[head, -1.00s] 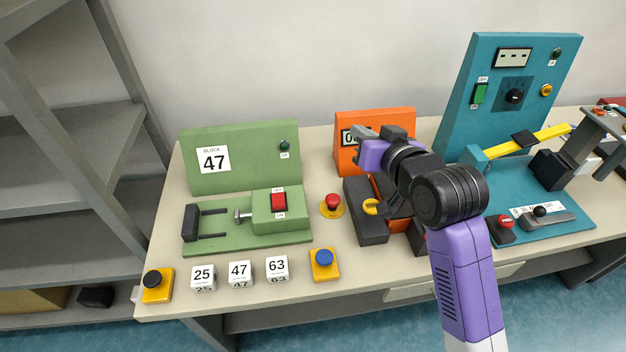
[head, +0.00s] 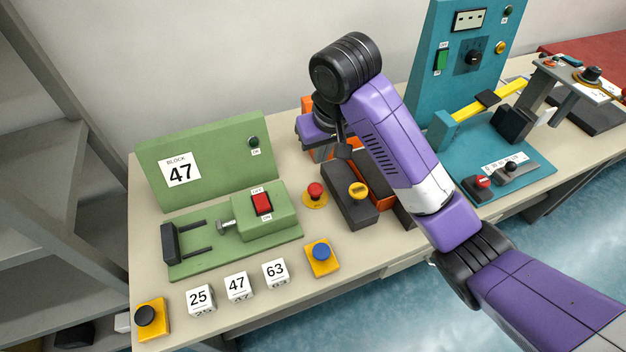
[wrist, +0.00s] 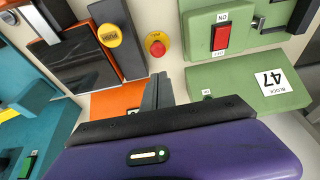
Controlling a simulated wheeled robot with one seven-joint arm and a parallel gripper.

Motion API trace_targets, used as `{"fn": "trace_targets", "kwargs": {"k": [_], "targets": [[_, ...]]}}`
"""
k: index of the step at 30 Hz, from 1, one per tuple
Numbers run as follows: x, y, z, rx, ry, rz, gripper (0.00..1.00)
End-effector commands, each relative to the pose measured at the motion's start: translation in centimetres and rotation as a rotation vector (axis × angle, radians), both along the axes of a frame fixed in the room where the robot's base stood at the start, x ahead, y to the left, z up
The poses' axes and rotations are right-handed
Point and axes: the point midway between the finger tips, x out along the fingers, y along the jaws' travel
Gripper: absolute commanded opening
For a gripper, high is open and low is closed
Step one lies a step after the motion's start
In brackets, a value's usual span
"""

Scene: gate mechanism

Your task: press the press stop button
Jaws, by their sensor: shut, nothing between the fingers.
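A red mushroom button (head: 316,191) on a round yellow base stands on the table between the green unit and the black-and-orange unit. It also shows in the wrist view (wrist: 158,47), beyond my fingertips. Another red button (head: 482,182) sits on a dark box at the teal machine. No label I can read tells which one is the press stop. My gripper (wrist: 158,90) is shut and empty, above the back of the table and apart from the first button. In the head view, my arm partly hides the gripper and the orange unit.
A yellow knob (head: 358,190) on a black block stands close right of the mushroom button. The green unit (head: 206,160) with a red switch (head: 262,203) is on its left. A blue button (head: 321,252) and numbered cubes (head: 237,286) lie in front.

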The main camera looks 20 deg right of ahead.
Motion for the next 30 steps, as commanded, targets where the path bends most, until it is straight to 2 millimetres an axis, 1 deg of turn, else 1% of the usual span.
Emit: {"fn": "trace_targets", "kwargs": {"k": [7,11,17,21,23,30], "targets": [[0.1,0.0,-0.1,0.001,-0.002,0.0,0.0],[0.2,0.1,-0.9,0.002,-0.002,0.001,0.0],[0.8,0.2,-3.3,0.002,-0.002,0.003,0.0],[1.5,0.2,-5.6,0.003,-0.001,0.002,0.0],[1.8,0.0,-6.2,0.001,0.001,0.0,0.0],[2.8,0.0,-10.4,0.0,0.001,-0.001,0.0]]}}
